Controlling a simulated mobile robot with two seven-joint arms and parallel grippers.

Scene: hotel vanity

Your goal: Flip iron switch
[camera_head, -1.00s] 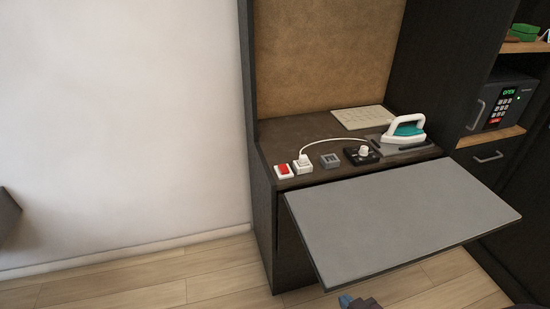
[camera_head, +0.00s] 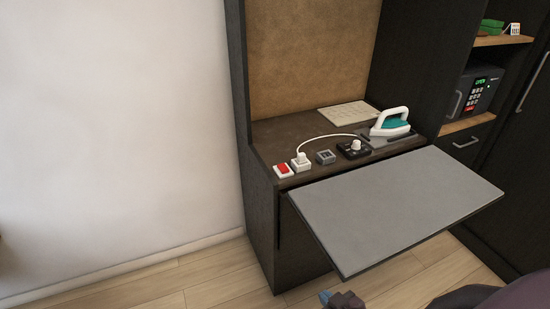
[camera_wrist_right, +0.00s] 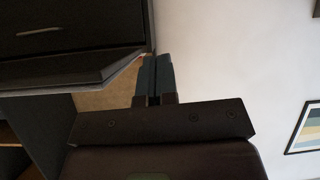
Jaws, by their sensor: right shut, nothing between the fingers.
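The red rocker switch (camera_head: 283,170) in its white housing sits at the left front corner of the dark vanity top. A white plug in a socket (camera_head: 301,162) stands just right of it, with a white cord running to the white and teal iron (camera_head: 391,122). The iron rests on a dark stand at the right. My right gripper (camera_head: 340,299) is at the bottom edge of the head view, low in front of the vanity and well apart from the switch. Its fingers (camera_wrist_right: 155,80) are shut and empty in the right wrist view. My left gripper is not in view.
A grey pull-out board (camera_head: 395,215) juts from the vanity front, between my right arm and the iron. A grey switch box (camera_head: 325,157) and a black knob unit (camera_head: 354,149) stand beside the socket. A safe (camera_head: 482,90) is on the right shelf. Floor at left is clear.

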